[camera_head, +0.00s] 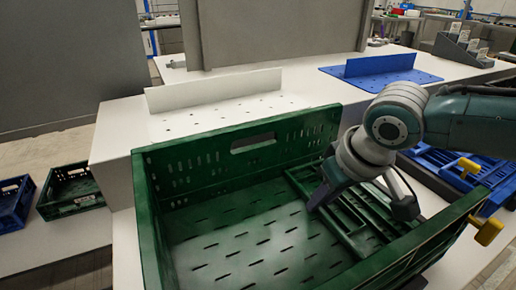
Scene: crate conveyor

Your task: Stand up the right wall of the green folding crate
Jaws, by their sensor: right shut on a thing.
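The green folding crate (147,215) stands in the lower middle of the head view. Its back wall (215,165) and left wall are upright, and a front wall edge (425,243) runs along the lower right. The right wall (352,232) is folded inward and lies low over the right part of the slotted floor; whether it is slightly raised I cannot tell. My right gripper (318,200) reaches in from the right, pointing down, and is shut on the right wall near its inner edge. The gripper and wrist hide part of that wall. My left gripper is not in view.
Yellow clamps (487,230) sit by the crate's right side, with blue folded crates (430,160) beyond. A white panel (215,88) and a blue panel (380,66) stand on the table behind. Small crates (72,188) are at the far left.

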